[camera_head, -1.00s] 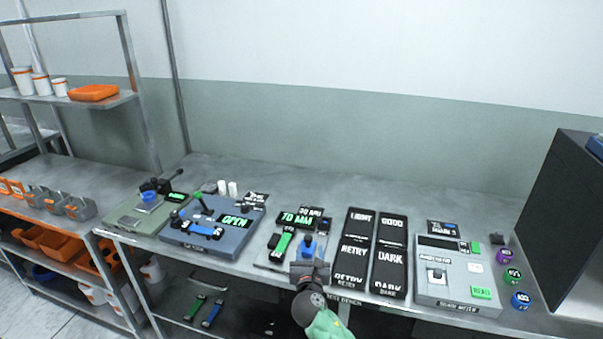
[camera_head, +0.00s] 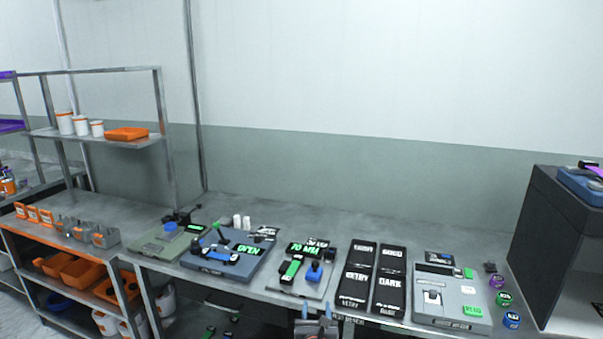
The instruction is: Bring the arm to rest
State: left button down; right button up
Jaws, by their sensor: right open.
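My right gripper (camera_head: 316,322) shows at the bottom edge of the head view, in front of the bench's front edge. Its two fingers are apart with nothing seen between them. Most of that arm is cut off by the picture's lower edge. My left gripper is not in view. Just beyond the right gripper, a grey plate (camera_head: 312,291) on the bench holds a green webbing piece (camera_head: 291,269), a blue-based part (camera_head: 314,271) and a "70 MM" display (camera_head: 303,249).
The metal bench (camera_head: 400,238) carries a blue device reading "OPEN" (camera_head: 200,263), black cards (camera_head: 357,277), a grey meter (camera_head: 450,312) and several coloured pots (camera_head: 503,298). A dark box (camera_head: 535,230) stands at right. Shelving with orange bins (camera_head: 80,272) stands at left. The back of the bench is clear.

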jog(key=s+d+f+m+g, duration=0.3)
jog(key=s+f+m, duration=0.2)
jog(key=f, duration=0.5)
jog(key=s+d+f+m+g, duration=0.3)
jog(key=s+f+m, duration=0.3)
jog(key=f, duration=0.5)
jog(key=s+d+f+m+g, duration=0.3)
jog(key=s+f+m, duration=0.2)
jog(key=f, duration=0.5)
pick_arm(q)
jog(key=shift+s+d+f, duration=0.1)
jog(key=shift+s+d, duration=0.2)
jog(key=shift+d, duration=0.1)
pick_arm(e)
jog(key=s+d+f+m+g, duration=0.1)
jog(key=s+f+m, duration=0.4)
jog(key=s, duration=0.5)
jog(key=s+d+f+m+g+y, duration=0.1)
jog(key=s+f+m+g, duration=0.3)
jog(key=s+f, duration=0.5)
jog(key=s+d+f+m+g, duration=0.2)
jog(key=s+f+m, duration=0.6)
jog(key=s, duration=0.5)
jog(key=shift+s+d+g+y, duration=0.15)
jog(key=shift+d+g+y, duration=0.15)
jog(key=shift+d, duration=0.15)
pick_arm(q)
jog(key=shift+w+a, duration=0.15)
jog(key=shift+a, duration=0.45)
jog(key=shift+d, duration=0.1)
